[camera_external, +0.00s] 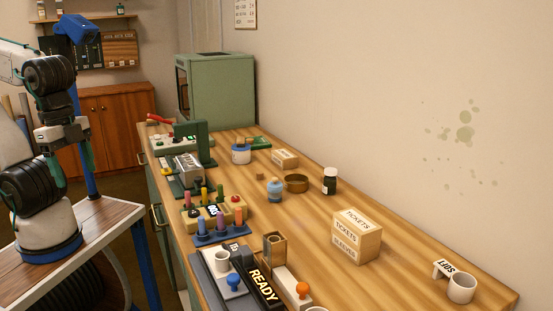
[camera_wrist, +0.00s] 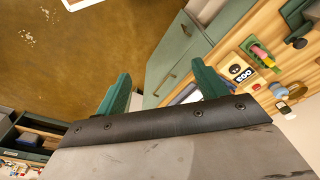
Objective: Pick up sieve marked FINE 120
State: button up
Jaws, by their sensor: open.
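A round, shallow brass ring (camera_external: 297,183), which looks like the sieve, lies on the wooden table between a blue bottle and a dark jar. No FINE 120 mark can be read on it. A small brass shape at the right edge of the wrist view (camera_wrist: 298,90) may be the same ring. My gripper (camera_wrist: 163,72) is open, with two green fingers wide apart and nothing between them. It hangs over the floor and the cabinet front, left of the table and well away from the ring.
The blue bottle (camera_external: 275,190) and dark jar (camera_external: 329,181) stand close beside the ring. A tickets box (camera_external: 357,237) is nearer the camera. Racks of coloured pegs (camera_external: 220,232) line the table's left edge. A green cabinet oven (camera_external: 222,90) stands at the back. The table's right side is mostly clear.

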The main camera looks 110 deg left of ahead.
jog(key=o, duration=0.5)
jog(key=shift+r, duration=0.15)
